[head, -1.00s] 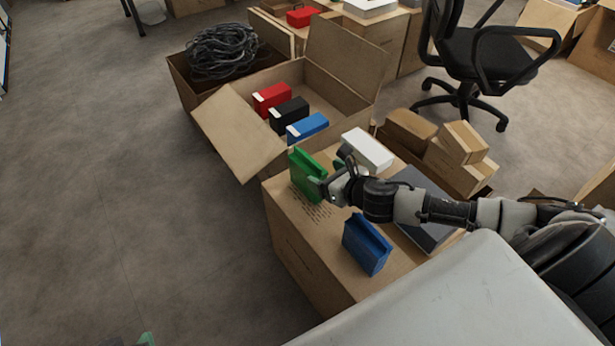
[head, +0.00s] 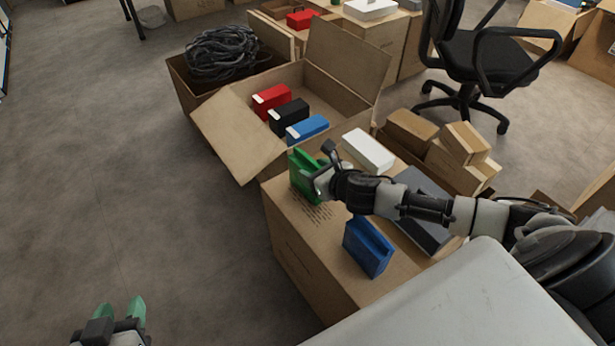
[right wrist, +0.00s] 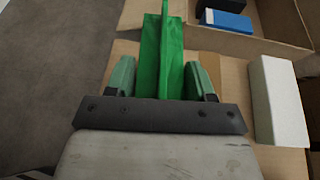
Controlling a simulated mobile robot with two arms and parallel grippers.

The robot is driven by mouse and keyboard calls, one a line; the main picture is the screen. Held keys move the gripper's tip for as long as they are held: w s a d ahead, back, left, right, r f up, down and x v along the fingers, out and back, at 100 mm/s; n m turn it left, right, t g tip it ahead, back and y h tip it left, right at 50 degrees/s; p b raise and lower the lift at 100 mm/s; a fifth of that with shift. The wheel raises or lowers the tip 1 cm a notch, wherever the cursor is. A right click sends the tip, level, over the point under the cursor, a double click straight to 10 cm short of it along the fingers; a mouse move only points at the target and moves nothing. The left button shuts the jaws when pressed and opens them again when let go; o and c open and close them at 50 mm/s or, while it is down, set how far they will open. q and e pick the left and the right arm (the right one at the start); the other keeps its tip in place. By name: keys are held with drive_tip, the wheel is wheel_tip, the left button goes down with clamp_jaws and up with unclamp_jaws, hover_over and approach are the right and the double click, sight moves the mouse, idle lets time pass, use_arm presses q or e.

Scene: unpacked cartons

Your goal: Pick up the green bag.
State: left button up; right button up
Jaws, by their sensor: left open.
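The green bag (head: 300,165) stands upright on a closed carton (head: 310,262); it also shows in the right wrist view (right wrist: 160,52). My right gripper (head: 315,180) is at the bag, with its green fingers (right wrist: 160,80) on either side of it in the right wrist view. The fingers are spread, and any gap to the bag is too small to judge. In the head view, the hand hides part of the bag. My left gripper (head: 120,312) is open and empty above the floor at the bottom left.
A blue bag (head: 368,246), a white box (head: 368,150) and a dark grey flat item (head: 425,215) share the carton top. Behind stands an open carton (head: 345,85) holding red, black and blue boxes. An office chair (head: 475,65) stands right; floor at left is clear.

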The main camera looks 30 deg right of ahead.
drive_tip(key=c, duration=0.5)
drive_tip(key=shift+r, duration=0.15)
drive_tip(key=shift+c, duration=0.2)
